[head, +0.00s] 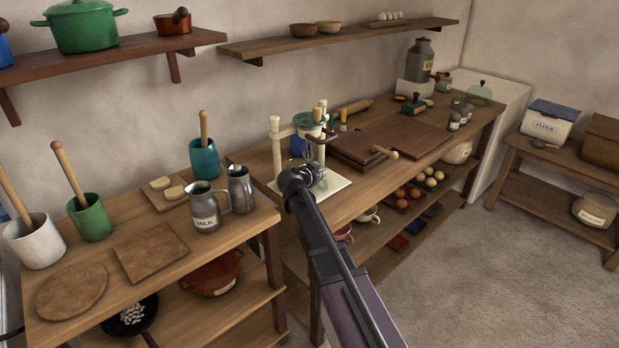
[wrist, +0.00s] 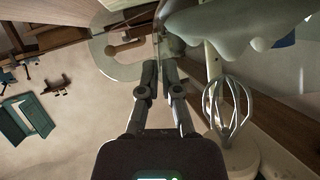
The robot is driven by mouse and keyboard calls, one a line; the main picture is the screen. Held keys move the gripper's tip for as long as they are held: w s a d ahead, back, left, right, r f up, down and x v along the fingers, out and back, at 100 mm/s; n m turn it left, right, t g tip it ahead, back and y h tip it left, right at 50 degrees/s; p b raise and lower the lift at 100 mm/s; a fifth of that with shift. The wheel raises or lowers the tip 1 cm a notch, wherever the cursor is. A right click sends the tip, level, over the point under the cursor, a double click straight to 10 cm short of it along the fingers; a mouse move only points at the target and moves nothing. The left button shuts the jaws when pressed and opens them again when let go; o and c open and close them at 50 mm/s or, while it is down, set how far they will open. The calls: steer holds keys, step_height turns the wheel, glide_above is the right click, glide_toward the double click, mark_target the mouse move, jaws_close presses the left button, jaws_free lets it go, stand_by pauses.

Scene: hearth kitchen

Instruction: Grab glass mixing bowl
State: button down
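A pale, see-through curved band (wrist: 103,50), which looks like part of the glass mixing bowl, shows beyond my fingertips in the wrist view. The bowl's full outline is hard to make out there, and in the head view my arm and the mixer obscure that spot. My gripper (head: 303,180) is at the cream and teal stand mixer (head: 276,150) on the middle table. In the wrist view my gripper (wrist: 161,72) has its two fingers close together with a narrow gap. I cannot tell whether a glass edge is pinched between them.
The mixer's wire whisk (wrist: 228,108) hangs close to the right of my fingers, under the teal mixer head (wrist: 225,30). Metal milk jugs (head: 207,212) stand on the left table. Wooden boards (head: 410,130) lie to the right. The floor at right (head: 480,270) is clear.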

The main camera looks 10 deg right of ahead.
steer(key=shift+r, duration=0.2)
step_height(320, 180, up, 4)
steer(key=p, duration=0.4)
steer(key=shift+f, duration=0.25)
steer(key=s+r+p, duration=0.1)
steer(key=s, duration=1.5)
steer(key=shift+d, duration=0.35)
